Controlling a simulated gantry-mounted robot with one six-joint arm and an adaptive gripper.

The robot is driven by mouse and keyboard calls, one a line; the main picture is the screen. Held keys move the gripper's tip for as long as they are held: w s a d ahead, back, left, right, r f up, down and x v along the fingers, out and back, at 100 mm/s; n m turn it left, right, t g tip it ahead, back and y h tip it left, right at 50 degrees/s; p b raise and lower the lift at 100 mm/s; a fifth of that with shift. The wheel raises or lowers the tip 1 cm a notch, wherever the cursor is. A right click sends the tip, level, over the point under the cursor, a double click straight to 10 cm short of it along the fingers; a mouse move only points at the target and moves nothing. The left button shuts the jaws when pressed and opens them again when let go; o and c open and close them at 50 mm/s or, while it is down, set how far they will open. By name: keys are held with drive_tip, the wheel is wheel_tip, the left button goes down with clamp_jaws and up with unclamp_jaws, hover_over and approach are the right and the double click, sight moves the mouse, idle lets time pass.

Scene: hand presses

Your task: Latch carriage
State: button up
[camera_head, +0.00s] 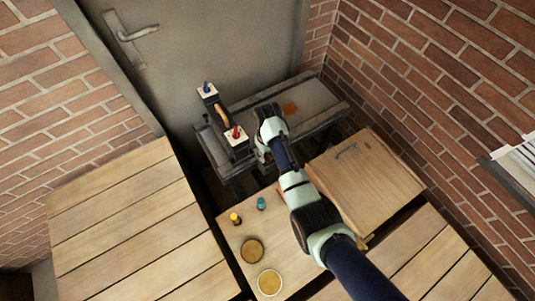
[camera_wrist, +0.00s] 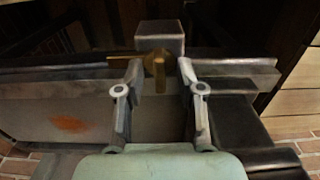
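The metal carriage bed (camera_head: 315,99) of the press has an orange patch and lies on a dark frame against the door. It also shows in the wrist view (camera_wrist: 40,118) at left. A brass latch-like piece (camera_wrist: 158,58) with a downward tab and an arm to the left sits in front of a grey block (camera_wrist: 160,38). My gripper (camera_wrist: 160,72) is open, with its two fingers apart on either side of the brass tab. I cannot tell whether either finger touches it. In the head view my arm hides the latch area.
Two pale blocks with a blue knob (camera_head: 206,87) and a red knob (camera_head: 236,132) flank a wooden handle on the press. A wooden cabinet (camera_head: 365,180) stands right. A small table holds two round dishes (camera_head: 252,250) and yellow and teal pieces.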

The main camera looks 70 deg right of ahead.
clamp_jaws()
drive_tip(key=shift+r+p, duration=0.15)
drive_tip(key=shift+p, duration=0.2)
drive_tip(key=n+p, duration=0.2)
drive_tip(key=n, duration=0.1)
drive_tip(key=shift+r, duration=0.1)
drive_tip(key=n+p, duration=0.3)
drive_tip(key=n, duration=0.2)
drive_tip(key=n+p, duration=0.1)
drive_tip(key=n, duration=0.6)
drive_tip(key=n+p, duration=0.1)
drive_tip(key=n, duration=0.1)
drive_tip(key=shift+f+n, duration=0.2)
drive_tip(key=shift+n, duration=0.2)
